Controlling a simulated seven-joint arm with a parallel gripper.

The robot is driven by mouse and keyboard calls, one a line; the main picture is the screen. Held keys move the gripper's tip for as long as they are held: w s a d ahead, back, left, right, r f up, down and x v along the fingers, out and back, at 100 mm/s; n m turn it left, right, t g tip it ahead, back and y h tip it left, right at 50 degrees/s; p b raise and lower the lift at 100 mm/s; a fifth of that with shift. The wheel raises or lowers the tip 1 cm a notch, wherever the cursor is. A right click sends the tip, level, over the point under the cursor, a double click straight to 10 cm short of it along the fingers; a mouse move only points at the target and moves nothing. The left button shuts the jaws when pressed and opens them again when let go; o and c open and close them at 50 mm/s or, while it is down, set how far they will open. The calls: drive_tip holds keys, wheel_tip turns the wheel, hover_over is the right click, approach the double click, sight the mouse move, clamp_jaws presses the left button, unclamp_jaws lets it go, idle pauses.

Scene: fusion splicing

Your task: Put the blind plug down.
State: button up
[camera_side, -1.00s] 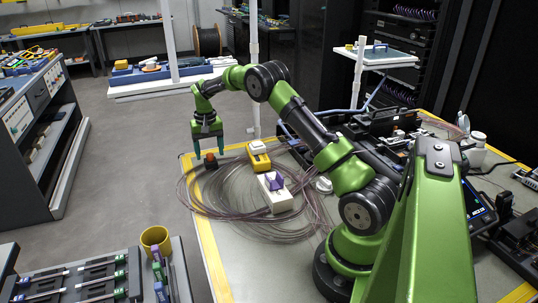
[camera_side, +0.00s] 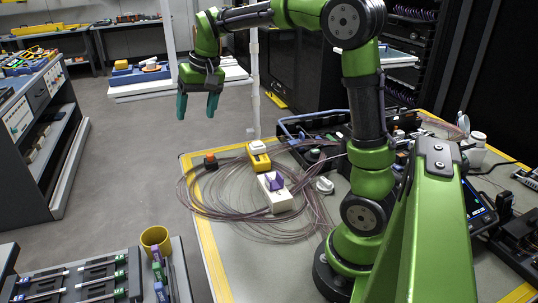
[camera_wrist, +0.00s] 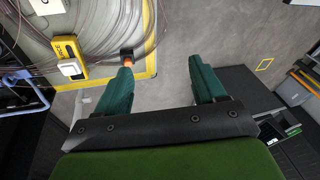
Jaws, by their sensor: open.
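The blind plug (camera_side: 210,161), a small dark block with an orange-red top, stands on the table at its far left corner, beside the coiled fibres. It also shows in the wrist view (camera_wrist: 127,59), just past the tip of the left finger, which hides part of its surroundings. My gripper (camera_side: 197,112) is open and empty, raised well above the table and up-left of the plug in the side view. In the wrist view my gripper (camera_wrist: 160,75) shows its two green fingers wide apart with nothing between them.
Loops of thin fibre (camera_side: 235,205) spread over the table's left part. A yellow device (camera_side: 258,157) with a white top and a white box with a purple part (camera_side: 275,190) stand close by. A yellow cup (camera_side: 155,240) is at lower left. The air around my gripper is clear.

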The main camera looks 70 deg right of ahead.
drive_tip(key=s+a+n+t, duration=0.1)
drive_tip(key=s+a+t, duration=0.1)
drive_tip(key=s+a, duration=0.4)
drive_tip(key=s+a+f+n+t+y, duration=0.1)
drive_tip(key=s+a, duration=0.5)
drive_tip(key=s, duration=0.7)
drive_tip(key=shift+s+a+f+n+t, duration=0.25)
drive_tip(key=shift+a+f+n+t, duration=0.05)
drive_tip(key=shift+n+t, duration=0.1)
